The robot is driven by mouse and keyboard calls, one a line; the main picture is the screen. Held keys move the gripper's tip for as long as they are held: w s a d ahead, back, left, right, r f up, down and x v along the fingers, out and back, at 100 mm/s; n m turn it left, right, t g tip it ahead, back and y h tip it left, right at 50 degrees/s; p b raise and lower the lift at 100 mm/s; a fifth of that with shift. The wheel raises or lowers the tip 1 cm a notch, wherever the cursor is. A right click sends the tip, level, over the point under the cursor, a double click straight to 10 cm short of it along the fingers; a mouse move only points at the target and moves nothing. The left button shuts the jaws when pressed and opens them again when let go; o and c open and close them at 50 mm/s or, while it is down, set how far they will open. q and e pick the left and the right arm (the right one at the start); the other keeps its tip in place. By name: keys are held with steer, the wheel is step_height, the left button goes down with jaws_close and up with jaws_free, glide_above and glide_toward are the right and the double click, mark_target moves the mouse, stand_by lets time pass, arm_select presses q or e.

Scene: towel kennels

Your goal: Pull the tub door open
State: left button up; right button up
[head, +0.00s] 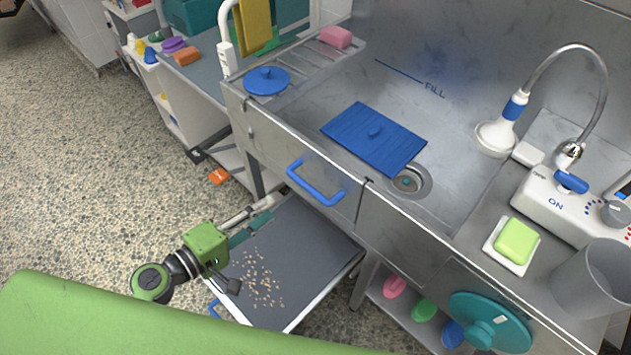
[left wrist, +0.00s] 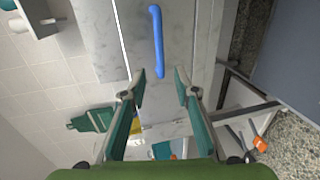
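The tub door (head: 265,150) is the steel front panel of the tub, flush with the front and apparently shut. Its blue bar handle (head: 315,183) runs along the upper part of the panel. In the left wrist view the handle (left wrist: 157,42) lies ahead of the fingers, in line with the gap between them. My left gripper (head: 258,226) is below and to the left of the handle, apart from it. The left wrist view shows its two teal fingers (left wrist: 159,84) spread, with nothing between them. My right gripper is not in view.
A dark tray (head: 300,232) with scattered brown pellets sits low under the tub front, beside my left gripper. An orange object (head: 218,176) lies on the speckled floor. A blue mat (head: 372,138) is in the tub. The floor at left is mostly clear.

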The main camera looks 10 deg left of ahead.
mark_target(303, 187)
arm_select(q)
steer(key=p+x, duration=0.3)
steer(key=x, duration=1)
steer(key=shift+w+d, duration=0.15)
steer(key=shift+d, duration=0.1)
jaws_close()
